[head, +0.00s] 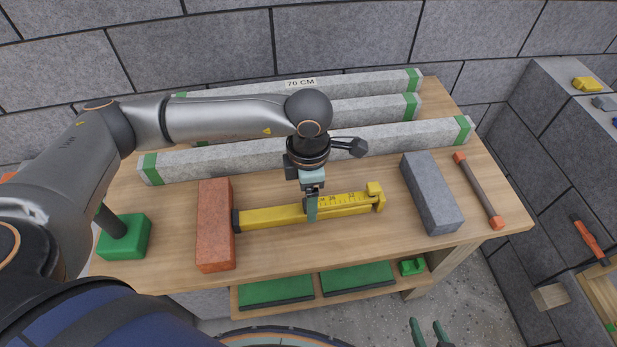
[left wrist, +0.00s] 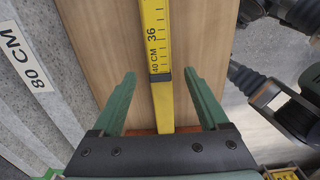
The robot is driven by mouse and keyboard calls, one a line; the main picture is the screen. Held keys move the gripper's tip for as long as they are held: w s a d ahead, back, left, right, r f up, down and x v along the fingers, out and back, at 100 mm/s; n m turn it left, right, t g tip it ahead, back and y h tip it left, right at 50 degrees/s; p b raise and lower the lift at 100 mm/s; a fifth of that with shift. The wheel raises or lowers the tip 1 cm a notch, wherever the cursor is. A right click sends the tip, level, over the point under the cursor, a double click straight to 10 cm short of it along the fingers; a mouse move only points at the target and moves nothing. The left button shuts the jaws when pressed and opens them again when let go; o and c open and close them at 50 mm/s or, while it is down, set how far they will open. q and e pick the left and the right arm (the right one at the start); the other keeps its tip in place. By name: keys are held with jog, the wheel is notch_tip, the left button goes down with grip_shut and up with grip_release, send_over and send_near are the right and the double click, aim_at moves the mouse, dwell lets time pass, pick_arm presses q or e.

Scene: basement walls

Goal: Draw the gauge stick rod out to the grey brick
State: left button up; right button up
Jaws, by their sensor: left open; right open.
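The yellow gauge stick (head: 275,216) lies on the wooden bench, its dark left end against or very near the red brick (head: 215,225). Its graduated rod ends in a yellow head (head: 376,196) at right, with a gap of bare wood before the grey brick (head: 432,192). My left gripper (head: 312,212) is over the stick's middle, pointing down. In the left wrist view the open fingers (left wrist: 160,85) stand either side of the stick (left wrist: 155,45), apart from it, near the 40 CM mark. My right gripper (head: 430,328) is open and empty, low in front of the bench.
Several grey stone bars with green ends (head: 310,150) lie along the bench's back, one labelled 70 CM. A green-based tool (head: 125,237) stands at left. A grey bar with orange ends (head: 478,190) lies right of the grey brick. Green pads (head: 275,291) lie on the lower shelf.

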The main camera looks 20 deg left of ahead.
aim_at(303, 212)
pick_arm(q)
jog(key=shift+f, duration=2)
grip_shut()
